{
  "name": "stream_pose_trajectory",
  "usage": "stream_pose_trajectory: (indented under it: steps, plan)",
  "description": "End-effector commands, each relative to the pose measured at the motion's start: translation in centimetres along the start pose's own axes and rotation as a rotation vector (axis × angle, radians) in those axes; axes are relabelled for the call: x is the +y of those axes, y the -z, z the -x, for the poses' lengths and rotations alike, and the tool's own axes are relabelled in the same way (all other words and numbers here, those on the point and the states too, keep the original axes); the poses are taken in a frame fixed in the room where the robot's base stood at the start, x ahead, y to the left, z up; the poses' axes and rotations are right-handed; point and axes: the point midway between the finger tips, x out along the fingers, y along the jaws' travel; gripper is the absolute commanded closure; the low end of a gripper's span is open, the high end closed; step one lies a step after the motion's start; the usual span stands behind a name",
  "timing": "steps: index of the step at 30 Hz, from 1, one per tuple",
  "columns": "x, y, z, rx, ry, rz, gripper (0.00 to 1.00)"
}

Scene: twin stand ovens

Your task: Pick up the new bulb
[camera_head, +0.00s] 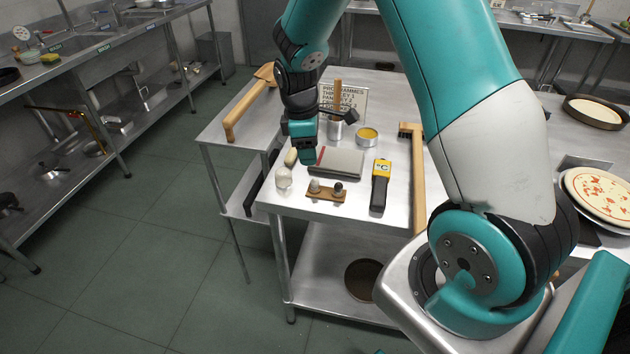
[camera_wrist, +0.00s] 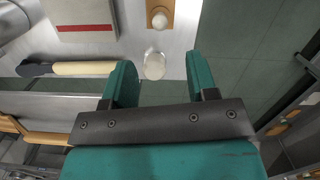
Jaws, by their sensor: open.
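A small wooden holder (camera_head: 328,195) near the table's front edge carries a pale bulb (camera_head: 315,186) and a darker bulb (camera_head: 338,188). The pale bulb also shows at the top of the wrist view (camera_wrist: 159,19). A clear rounded glass piece (camera_head: 284,178), like a lamp cover, stands left of the holder; it also shows in the wrist view (camera_wrist: 154,65), in line with the gap between my fingers. My gripper (camera_head: 304,157) is open and empty, above the table behind the glass piece. I cannot tell its exact height.
A grey flat book or pad (camera_head: 337,163) lies behind the holder. A yellow and black thermometer (camera_head: 381,180) lies to its right. A brush with a pale handle (camera_wrist: 85,68) is left of the fingers. A metal tin (camera_head: 367,137) and a sign stand farther back. The steel table's edge is close.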

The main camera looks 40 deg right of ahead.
Motion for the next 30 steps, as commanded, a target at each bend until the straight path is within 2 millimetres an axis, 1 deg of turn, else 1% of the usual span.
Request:
stream_pose_trajectory:
  steps: [1, 3, 6, 13, 21, 24, 30]
  plan:
    - [-0.1, -0.1, -1.0, -0.004, 0.005, 0.0, 0.47]
    - [-0.1, -0.1, -2.3, -0.002, 0.003, 0.0, 0.47]
    - [0.0, 0.0, -3.6, -0.001, 0.002, 0.0, 0.47]
    - [-0.1, 0.0, -5.2, -0.001, 0.002, 0.0, 0.47]
    - [0.0, -0.1, -8.9, 0.0, 0.002, -0.001, 0.47]
    - [0.0, -0.1, -9.5, 0.001, 0.0, 0.0, 0.47]
    - [0.0, -0.1, -9.7, 0.002, -0.001, 0.0, 0.47]
